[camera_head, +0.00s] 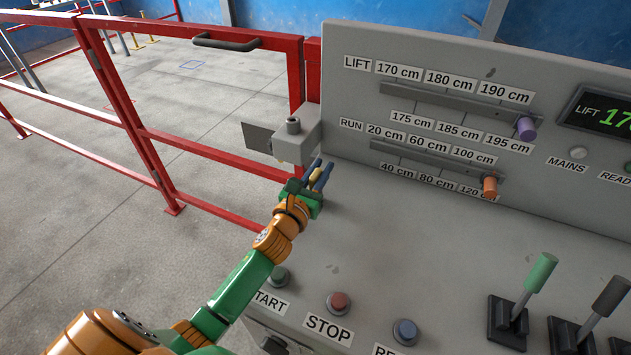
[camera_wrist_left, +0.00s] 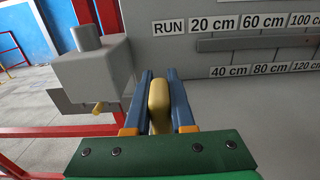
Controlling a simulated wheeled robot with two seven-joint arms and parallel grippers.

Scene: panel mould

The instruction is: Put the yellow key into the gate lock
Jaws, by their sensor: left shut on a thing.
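My left gripper (camera_head: 321,174) is shut on the yellow key (camera_wrist_left: 159,100), which shows between its two blue fingers in the left wrist view. In the head view the key is a small yellow patch (camera_head: 316,175) between the fingers. The gate lock (camera_head: 297,134) is a grey box with a short round knob on top, fixed by the red gate post. It also shows in the left wrist view (camera_wrist_left: 95,68), left of the fingers. A small yellow piece (camera_wrist_left: 98,107) sticks out under the lock. The gripper is right of and below the lock, apart from it. My right gripper is out of view.
A grey control panel (camera_head: 430,45) with labelled LIFT and RUN sliders stands behind the gripper. START, STOP (camera_head: 338,303) and blue buttons and several levers (camera_head: 527,285) sit on the desk. The red gate (camera_head: 205,150) with a dark handle is at left.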

